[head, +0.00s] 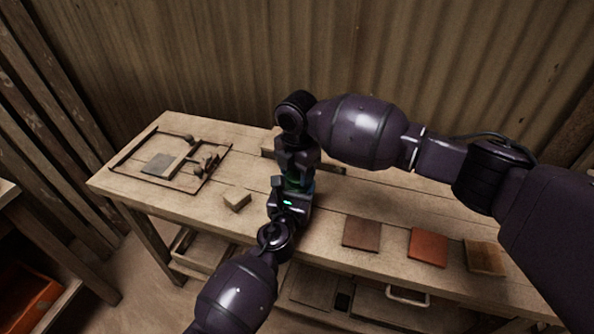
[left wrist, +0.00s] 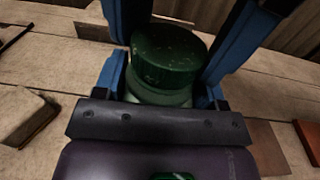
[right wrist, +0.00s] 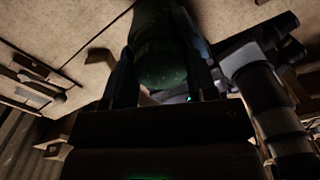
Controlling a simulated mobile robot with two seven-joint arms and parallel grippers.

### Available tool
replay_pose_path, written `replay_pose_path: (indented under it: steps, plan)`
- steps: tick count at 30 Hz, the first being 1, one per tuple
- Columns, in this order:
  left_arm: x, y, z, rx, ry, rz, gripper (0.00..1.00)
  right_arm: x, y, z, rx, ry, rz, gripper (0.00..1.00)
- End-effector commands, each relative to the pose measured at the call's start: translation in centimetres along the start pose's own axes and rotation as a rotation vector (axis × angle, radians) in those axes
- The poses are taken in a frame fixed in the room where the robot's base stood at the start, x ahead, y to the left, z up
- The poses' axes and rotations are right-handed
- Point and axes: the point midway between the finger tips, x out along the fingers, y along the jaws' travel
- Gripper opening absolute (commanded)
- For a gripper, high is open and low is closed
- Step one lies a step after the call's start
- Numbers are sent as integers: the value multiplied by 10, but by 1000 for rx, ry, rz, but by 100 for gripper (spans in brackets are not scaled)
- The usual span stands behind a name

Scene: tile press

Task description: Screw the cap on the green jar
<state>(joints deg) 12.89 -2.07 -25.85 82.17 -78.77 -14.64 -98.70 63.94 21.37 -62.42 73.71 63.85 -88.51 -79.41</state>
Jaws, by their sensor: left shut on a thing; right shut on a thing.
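The green jar (left wrist: 160,97) stands upright over the bench, mostly hidden by my grippers in the head view, where only a sliver of green (head: 299,186) shows. A dark green cap (left wrist: 168,52) is on top of it in the left wrist view; I cannot tell how tightly it is seated. My left gripper (head: 288,198) comes from the front and is shut around the jar. My right gripper (head: 297,170) reaches down from above and is shut at the top, on the cap. The right wrist view shows dark green (right wrist: 160,62) between its fingers.
A wooden bench (head: 215,137) carries a metal frame press (head: 212,180) with a grey tile at left and a wooden block (head: 236,199). Brown (head: 361,234), red (head: 428,247) and tan (head: 485,258) tiles lie at front right. A corrugated wall stands behind.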

Motion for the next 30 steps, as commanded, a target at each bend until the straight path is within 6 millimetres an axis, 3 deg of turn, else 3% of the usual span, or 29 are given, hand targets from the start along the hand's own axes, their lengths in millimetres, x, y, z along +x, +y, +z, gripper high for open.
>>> replay_pose_path:
  steps: [7,17,18,22,30]
  plan:
    - [0,0,-1,0,2,1,0,0,0,0,216,1,0,31]
    - [0,0,-1,0,2,1,0,-1,0,0,234,-1,1,31]
    - [0,0,-1,0,2,1,0,-1,0,0,234,-1,1,57]
    - [0,0,-1,0,2,1,0,-1,0,0,233,-1,0,77]
    - [0,0,-1,0,2,1,0,-1,0,0,233,0,0,78]
